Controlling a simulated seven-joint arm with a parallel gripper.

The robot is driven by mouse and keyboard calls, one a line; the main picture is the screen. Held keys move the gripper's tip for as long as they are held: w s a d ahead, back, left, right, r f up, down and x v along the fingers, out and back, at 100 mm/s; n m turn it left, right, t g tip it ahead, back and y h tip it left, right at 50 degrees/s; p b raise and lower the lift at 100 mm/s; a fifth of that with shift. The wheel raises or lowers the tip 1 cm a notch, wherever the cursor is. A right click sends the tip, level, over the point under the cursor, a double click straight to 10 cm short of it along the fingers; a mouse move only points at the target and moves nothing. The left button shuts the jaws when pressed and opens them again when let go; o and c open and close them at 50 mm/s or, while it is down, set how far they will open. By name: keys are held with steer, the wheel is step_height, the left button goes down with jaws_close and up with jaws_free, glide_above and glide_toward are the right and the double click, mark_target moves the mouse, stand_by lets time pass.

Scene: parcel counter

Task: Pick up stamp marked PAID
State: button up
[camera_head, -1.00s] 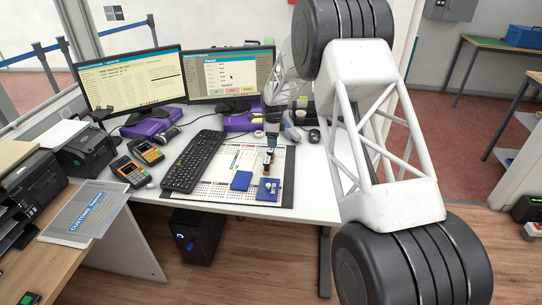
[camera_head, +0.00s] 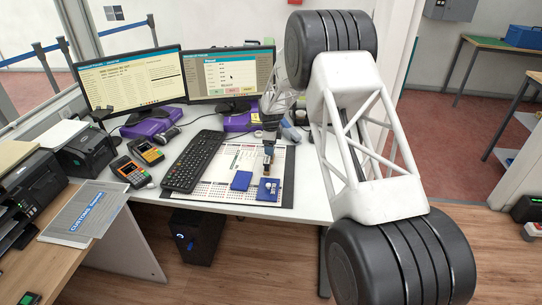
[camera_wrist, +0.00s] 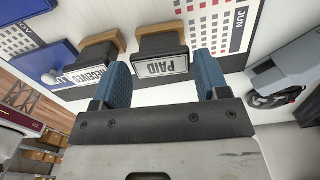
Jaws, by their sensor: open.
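The stamp marked PAID (camera_wrist: 160,50) has a dark body, a wooden part behind it and a white label that reads upside down in the wrist view. It lies ahead of the gap between the blue fingertips of my gripper (camera_wrist: 164,75). The fingers are apart, one on each side of the label, and I cannot tell whether they touch the stamp. A second stamp marked RECEIVED (camera_wrist: 92,66) stands to its left, close to the left finger. In the head view my gripper (camera_head: 269,143) is small above the desk mat, and the stamps there are too small to tell apart.
Two blue pads, one left (camera_head: 241,181) and one right (camera_head: 268,190), lie on the calendar mat (camera_head: 215,190). A keyboard (camera_head: 193,160) lies left of them. A grey device (camera_wrist: 290,75) is at the right in the wrist view. Two monitors stand behind.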

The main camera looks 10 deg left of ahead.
steer(key=shift+f, duration=0.1)
steer(key=shift+f, duration=2.55)
steer(key=c, duration=0.6)
steer(key=shift+o, duration=0.2)
steer(key=shift+r, duration=5)
